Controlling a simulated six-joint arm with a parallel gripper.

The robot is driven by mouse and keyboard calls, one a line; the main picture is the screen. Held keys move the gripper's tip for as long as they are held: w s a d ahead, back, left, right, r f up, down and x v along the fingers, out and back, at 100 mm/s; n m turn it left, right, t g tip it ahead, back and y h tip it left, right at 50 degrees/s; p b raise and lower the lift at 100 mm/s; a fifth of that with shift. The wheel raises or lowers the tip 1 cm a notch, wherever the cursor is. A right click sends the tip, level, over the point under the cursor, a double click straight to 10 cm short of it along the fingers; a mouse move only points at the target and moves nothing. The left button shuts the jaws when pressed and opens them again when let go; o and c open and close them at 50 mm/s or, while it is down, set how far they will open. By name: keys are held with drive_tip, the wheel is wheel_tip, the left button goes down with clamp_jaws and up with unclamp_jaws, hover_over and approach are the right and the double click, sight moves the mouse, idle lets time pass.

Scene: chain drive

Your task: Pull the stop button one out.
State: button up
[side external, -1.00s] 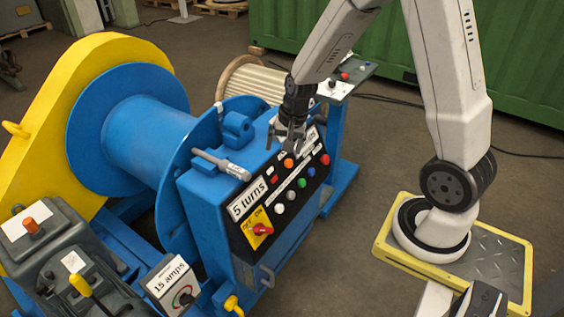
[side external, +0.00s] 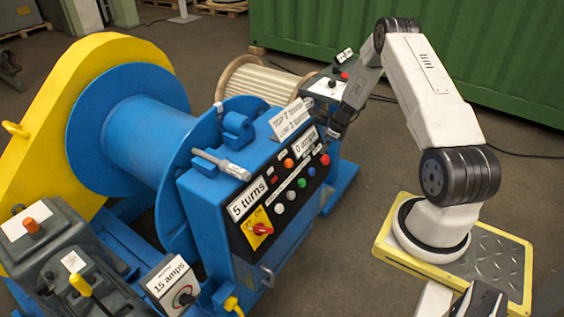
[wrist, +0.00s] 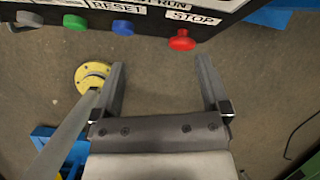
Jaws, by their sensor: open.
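A red mushroom-shaped button (wrist: 182,40) sits below a STOP label at the panel's lower edge in the wrist view. In the side view, a red button (side external: 325,160) is at the right end of the black control panel (side external: 292,205). My gripper (side external: 334,136) is just above this red button, near the panel's right end. In the wrist view, my gripper (wrist: 163,72) has its fingers wide apart with nothing between them. The button is beyond the fingertips, nearer the right finger, and no contact shows.
Blue (wrist: 123,27), green (wrist: 75,22) and grey buttons line the panel left of the red one. A red-and-yellow switch (side external: 262,229) is at its left end. Behind stands a grey box (side external: 330,87) with a red knob. Open floor lies right of the panel.

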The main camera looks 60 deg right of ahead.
sight(327, 158)
drive_tip(key=s+d+f+m, duration=0.1)
drive_tip(key=d, duration=0.1)
drive_tip(key=s+d+f+m, duration=0.1)
drive_tip(key=f+m, duration=0.1)
drive_tip(key=shift+s+d, duration=0.15)
drive_tip(key=shift+d, duration=0.2)
drive_tip(key=shift+f, duration=0.25)
drive_tip(key=shift+x, duration=3.7)
